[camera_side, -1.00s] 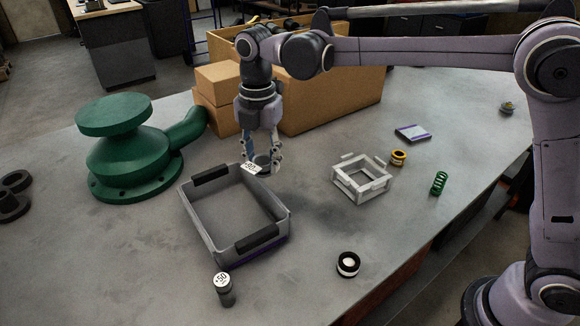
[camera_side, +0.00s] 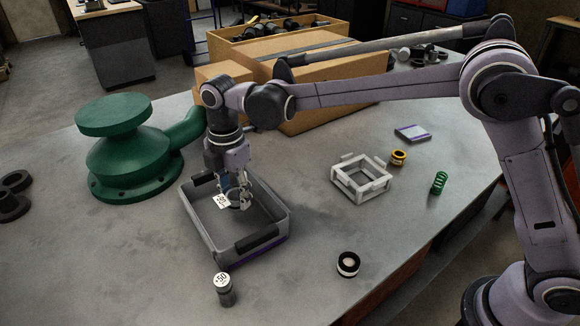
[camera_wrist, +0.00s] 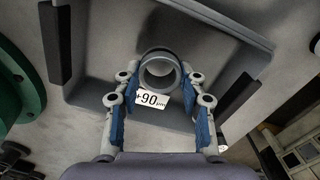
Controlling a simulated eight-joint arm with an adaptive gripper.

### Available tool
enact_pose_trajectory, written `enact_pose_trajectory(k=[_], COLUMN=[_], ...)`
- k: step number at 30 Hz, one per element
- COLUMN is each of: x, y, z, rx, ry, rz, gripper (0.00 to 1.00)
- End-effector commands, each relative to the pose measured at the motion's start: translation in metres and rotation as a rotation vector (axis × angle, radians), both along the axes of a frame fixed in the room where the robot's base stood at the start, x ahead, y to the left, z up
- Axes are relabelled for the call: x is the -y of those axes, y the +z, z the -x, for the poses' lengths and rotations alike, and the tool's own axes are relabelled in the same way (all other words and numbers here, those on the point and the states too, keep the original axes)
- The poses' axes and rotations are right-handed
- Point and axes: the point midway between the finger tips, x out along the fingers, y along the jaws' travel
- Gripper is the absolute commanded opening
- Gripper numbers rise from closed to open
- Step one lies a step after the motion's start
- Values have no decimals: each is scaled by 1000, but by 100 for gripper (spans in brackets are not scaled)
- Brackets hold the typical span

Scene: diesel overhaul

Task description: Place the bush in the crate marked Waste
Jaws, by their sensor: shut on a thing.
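The bush, a grey ring with a white tag reading "+90 µm", is in my gripper; the bush shows in the wrist view (camera_wrist: 160,70) and, partly hidden by the fingers, in the side view. My gripper (camera_side: 236,197) points down and is shut on the bush, with one finger on each side of it in the wrist view (camera_wrist: 160,84). A grey open crate with dark end handles (camera_side: 282,222) lies below; the bush appears over its interior. I cannot tell its exact height above the floor. No word Waste is readable; a purple strip shows low on the crate's near side.
A green housing (camera_side: 126,155) stands left of the crate, cardboard boxes (camera_side: 315,105) behind. A grey cylinder (camera_side: 225,290) and a black-and-white ring (camera_side: 348,264) are in front.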

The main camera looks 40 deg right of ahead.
Motion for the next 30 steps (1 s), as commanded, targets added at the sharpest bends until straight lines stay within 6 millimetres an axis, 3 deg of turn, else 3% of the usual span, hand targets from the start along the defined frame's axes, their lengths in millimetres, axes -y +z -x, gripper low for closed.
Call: enact_pose_trajectory(k=[10, 24, 25, 27, 30], x=[-2, -2, -2, -2, -2], y=[-37, -45, -44, -44, -44], z=[0, 0, 0, 0, 0], rx=[0, 0, 0, 0, 0], ry=[1, 1, 1, 1, 1], rz=[0, 0, 0, 0, 0], gripper=[9, 9, 49, 63, 63])
